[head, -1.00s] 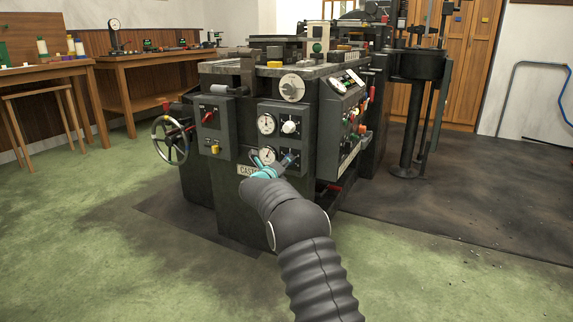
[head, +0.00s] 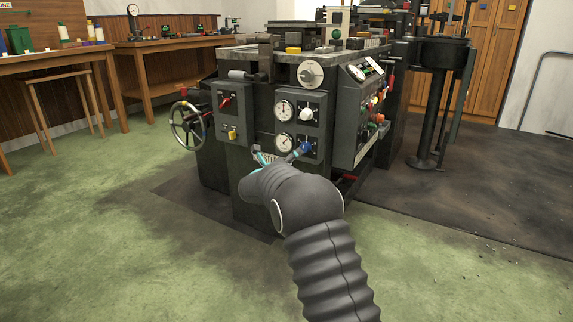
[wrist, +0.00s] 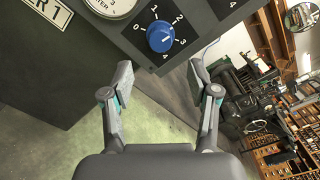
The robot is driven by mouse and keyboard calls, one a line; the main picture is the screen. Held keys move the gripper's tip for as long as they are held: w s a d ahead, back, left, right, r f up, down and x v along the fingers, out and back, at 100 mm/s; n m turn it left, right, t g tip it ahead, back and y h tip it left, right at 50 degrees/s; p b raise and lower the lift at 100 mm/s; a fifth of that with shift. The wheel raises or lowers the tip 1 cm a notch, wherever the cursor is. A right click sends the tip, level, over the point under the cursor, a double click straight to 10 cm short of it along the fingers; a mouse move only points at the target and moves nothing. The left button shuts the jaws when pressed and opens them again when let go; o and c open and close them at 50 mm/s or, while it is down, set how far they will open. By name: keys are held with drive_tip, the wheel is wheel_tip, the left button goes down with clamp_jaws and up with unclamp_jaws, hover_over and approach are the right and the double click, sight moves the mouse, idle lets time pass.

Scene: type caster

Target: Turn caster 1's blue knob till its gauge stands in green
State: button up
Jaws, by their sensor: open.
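Caster 1 (head: 245,185) is a dark machine; part of its name plate, "ER 1", shows in the wrist view (wrist: 48,10). Its blue knob (head: 305,147) sits low on the front panel, right of the lower round white gauge (head: 285,142). The gauge's needle and any green zone are too small to read. In the wrist view the blue knob (wrist: 160,37) has a white mark and a numbered scale around it. My gripper (wrist: 160,73) is open and empty. Its fingers point at the panel, with the knob beyond the tips, between their lines and apart from them.
A white knob (head: 307,114) and an upper gauge (head: 284,109) sit just above. A handwheel (head: 187,126) stands out at the left, and a control panel with coloured buttons (head: 365,105) is round the right corner. Green floor (head: 130,250) is free in front.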

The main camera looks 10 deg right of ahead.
drive_tip(key=shift+v, duration=2.1)
